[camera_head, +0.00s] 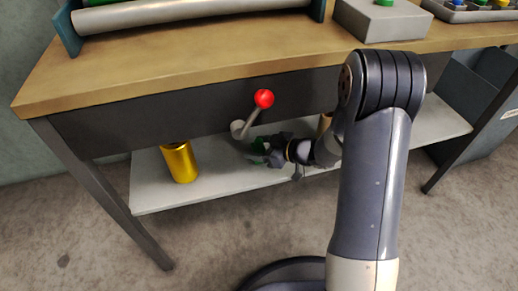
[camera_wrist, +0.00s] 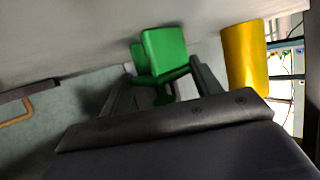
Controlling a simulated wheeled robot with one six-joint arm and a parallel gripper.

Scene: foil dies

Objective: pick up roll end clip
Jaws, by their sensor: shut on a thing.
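The roll end clip appears to be the green, blocky piece (camera_wrist: 164,50) at the upper middle of the wrist view. My gripper (camera_wrist: 163,76) is shut on it, with a dark finger on either side of its lower part. In the head view, my gripper (camera_head: 266,152) is below the bench top, over the lower shelf, and only a little of the green clip (camera_head: 259,146) shows beside the fingers. I cannot tell whether the clip touches the shelf.
A gold roll (camera_head: 180,162) stands on the lower shelf (camera_head: 152,198), left of my gripper; it also shows in the wrist view (camera_wrist: 246,58). A crank with a red knob (camera_head: 264,99) sticks out just above my gripper. The wooden bench top (camera_head: 200,72) is overhead.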

